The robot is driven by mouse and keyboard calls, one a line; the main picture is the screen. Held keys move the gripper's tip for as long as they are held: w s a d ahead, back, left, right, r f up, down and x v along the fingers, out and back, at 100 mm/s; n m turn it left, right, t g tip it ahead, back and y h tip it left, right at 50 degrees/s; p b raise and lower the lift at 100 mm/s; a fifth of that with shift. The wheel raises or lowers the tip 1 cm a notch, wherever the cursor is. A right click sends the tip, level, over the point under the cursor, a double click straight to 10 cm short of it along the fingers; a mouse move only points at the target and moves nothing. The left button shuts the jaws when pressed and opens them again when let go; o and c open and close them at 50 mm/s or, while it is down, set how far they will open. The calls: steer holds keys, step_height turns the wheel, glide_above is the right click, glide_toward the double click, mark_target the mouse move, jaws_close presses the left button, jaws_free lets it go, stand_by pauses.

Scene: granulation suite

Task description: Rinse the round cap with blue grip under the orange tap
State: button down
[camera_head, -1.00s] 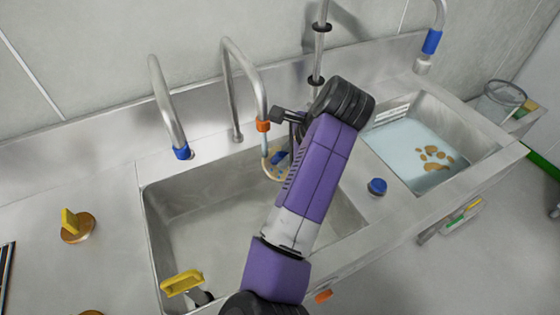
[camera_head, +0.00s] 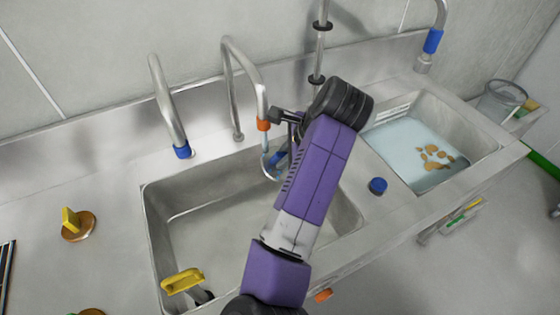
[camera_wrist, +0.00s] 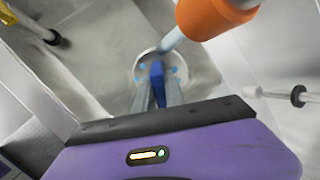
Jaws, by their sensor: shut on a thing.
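The round cap with blue grip (camera_wrist: 157,70) is below my gripper in the wrist view, a pale disc with a blue grip in its middle. My gripper (camera_wrist: 157,86) is shut on the blue grip. The orange tap (camera_head: 263,125) is a steel spout with an orange ring, over the left basin (camera_head: 205,225). Its orange ring also shows close at the top of the wrist view (camera_wrist: 213,14). A pale blue water stream (camera_wrist: 170,42) runs from it onto the cap.
A blue-ringed tap (camera_head: 182,150) stands left of the orange one. A yellow-handled item (camera_head: 183,281) is at the basin's front left. A blue-topped item (camera_head: 377,186) sits on the divider. The right basin (camera_head: 462,125) holds water with brown patches. A yellow-gripped brown disc (camera_head: 77,225) lies left.

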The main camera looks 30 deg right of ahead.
steer(key=s+d, duration=0.2)
steer(key=s, duration=0.5)
steer(key=shift+s+d, duration=0.25)
steer(key=shift+d, duration=0.15)
stand_by(0.3)
stand_by(1.1)
steer(key=s+d+r+p, duration=0.1)
steer(key=s+r+p, duration=0.3)
steer(key=p, duration=0.1)
steer(key=shift+s+d, duration=0.35)
steer(key=shift+d, duration=0.05)
stand_by(1.0)
